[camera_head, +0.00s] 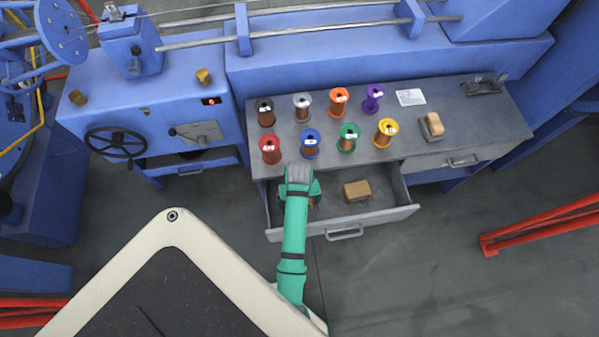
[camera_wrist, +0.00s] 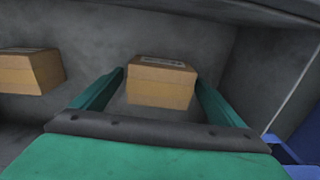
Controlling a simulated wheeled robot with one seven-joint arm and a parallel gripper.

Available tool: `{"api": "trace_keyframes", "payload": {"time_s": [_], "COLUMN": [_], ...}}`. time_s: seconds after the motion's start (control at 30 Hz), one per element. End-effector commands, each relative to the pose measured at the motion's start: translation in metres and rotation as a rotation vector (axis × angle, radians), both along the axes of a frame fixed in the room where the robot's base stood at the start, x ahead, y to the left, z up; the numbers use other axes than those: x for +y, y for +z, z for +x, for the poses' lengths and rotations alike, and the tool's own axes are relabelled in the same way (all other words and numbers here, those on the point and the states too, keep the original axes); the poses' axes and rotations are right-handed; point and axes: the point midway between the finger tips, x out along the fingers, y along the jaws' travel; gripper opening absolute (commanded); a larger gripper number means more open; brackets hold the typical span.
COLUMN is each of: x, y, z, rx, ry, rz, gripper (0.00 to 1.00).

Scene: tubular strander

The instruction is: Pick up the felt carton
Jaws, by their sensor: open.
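Two brown cartons lie in the open drawer (camera_head: 395,212). One carton (camera_head: 356,190) shows clearly near the drawer's middle. The other carton (camera_head: 312,201) is mostly hidden under my gripper (camera_head: 302,188) in the head view. A second carton (camera_wrist: 30,72) stands to the left, outside the fingers. I cannot read the labels, so I cannot tell which is the felt carton.
Several coloured spools, such as a green one (camera_head: 348,137), stand on the grey bench top (camera_head: 455,118) above the drawer. A tan block on a dark base (camera_head: 433,125) and a white card (camera_head: 410,97) are also there. Drawer walls (camera_wrist: 270,70) are close around my gripper.

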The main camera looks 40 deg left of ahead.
Motion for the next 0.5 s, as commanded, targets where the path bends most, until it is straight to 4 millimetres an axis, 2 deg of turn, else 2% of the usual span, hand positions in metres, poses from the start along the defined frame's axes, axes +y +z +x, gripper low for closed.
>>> {"api": "trace_keyframes", "payload": {"time_s": [0.3, 0.37, 0.5], "x": [0.0001, 0.0001, 0.0001], "y": [-0.0064, -0.0063, -0.0062], "z": [-0.0002, -0.0002, -0.0002], "rx": [-0.001, 0.000, 0.000], "ry": [0.001, 0.001, 0.001], "rz": [0.001, 0.000, 0.000], "gripper": [0.92, 0.80, 0.47]}}
